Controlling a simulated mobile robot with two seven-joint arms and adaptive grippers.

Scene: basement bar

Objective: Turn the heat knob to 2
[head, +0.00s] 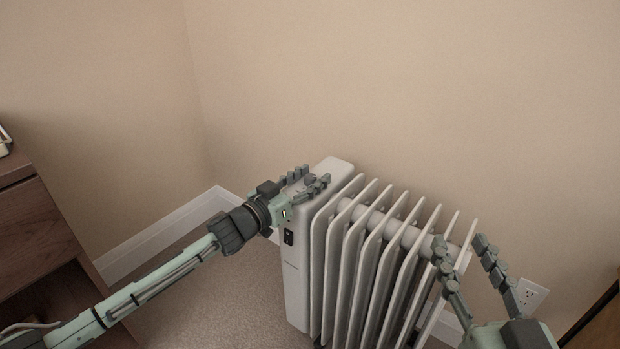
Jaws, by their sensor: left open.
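The white oil-filled radiator heater (330,262) stands on the carpet near the wall, its fins running to the right. Its control end is on the left, with a small dark switch panel (288,237) on the front face. My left gripper (314,177) is open over the top of this control end, its two fingers apart. The heat knob is not clearly visible; a small dark shape between the fingers may be part of it, but its setting cannot be read. My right gripper (459,241) is open and empty, in front of the fins at the radiator's right end.
A wooden cabinet (35,235) stands at the left edge. A dark wooden piece of furniture (600,322) shows at the lower right corner. A wall outlet (530,296) is to the right of the radiator. Carpet (195,305) lies clear between the cabinet and radiator.

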